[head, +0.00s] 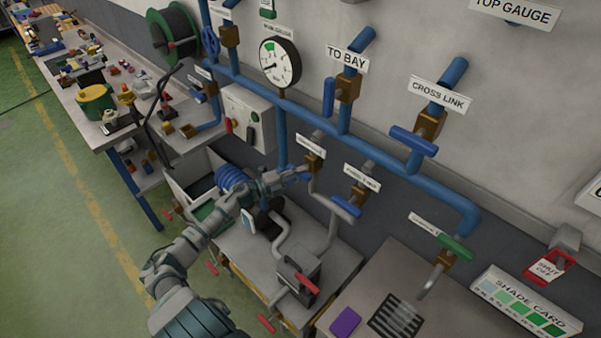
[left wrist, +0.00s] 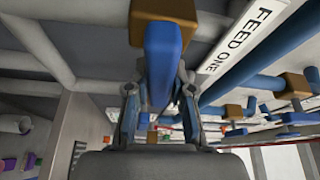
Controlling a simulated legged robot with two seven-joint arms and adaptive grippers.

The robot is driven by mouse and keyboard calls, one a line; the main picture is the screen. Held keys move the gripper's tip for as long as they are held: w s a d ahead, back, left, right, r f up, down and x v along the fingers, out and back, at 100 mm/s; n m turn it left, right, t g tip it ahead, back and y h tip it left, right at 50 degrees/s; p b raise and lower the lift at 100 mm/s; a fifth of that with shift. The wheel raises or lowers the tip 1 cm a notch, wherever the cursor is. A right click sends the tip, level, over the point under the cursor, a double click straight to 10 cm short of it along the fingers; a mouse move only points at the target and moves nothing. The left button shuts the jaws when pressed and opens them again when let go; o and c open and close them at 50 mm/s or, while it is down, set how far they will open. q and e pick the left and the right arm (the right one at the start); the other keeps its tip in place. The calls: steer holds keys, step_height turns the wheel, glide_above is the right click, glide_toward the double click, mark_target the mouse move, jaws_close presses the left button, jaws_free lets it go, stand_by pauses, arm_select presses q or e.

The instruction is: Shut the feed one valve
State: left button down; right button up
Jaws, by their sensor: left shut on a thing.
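In the head view the fingers hide most of the handle. My right gripper is not in view.
A similar blue-handled valve (head: 345,205) sits just right. Further valves carry TO BAY (head: 348,58) and CROSS LINK (head: 440,94) labels. A pressure gauge (head: 280,62) and a grey control box (head: 248,118) are on the wall. Pipes and a bench with red handles lie below.

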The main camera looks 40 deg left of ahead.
arm_select(q)
steer(key=shift+s+f+m+g, duration=0.1)
steer(key=shift+f+m+g, duration=0.25)
steer(key=shift+m, duration=0.45)
steer(key=shift+d+f, duration=0.1)
steer(key=shift+f, duration=0.05)
steer(key=c, duration=1)
jaws_free()
steer(key=v, duration=1.2)
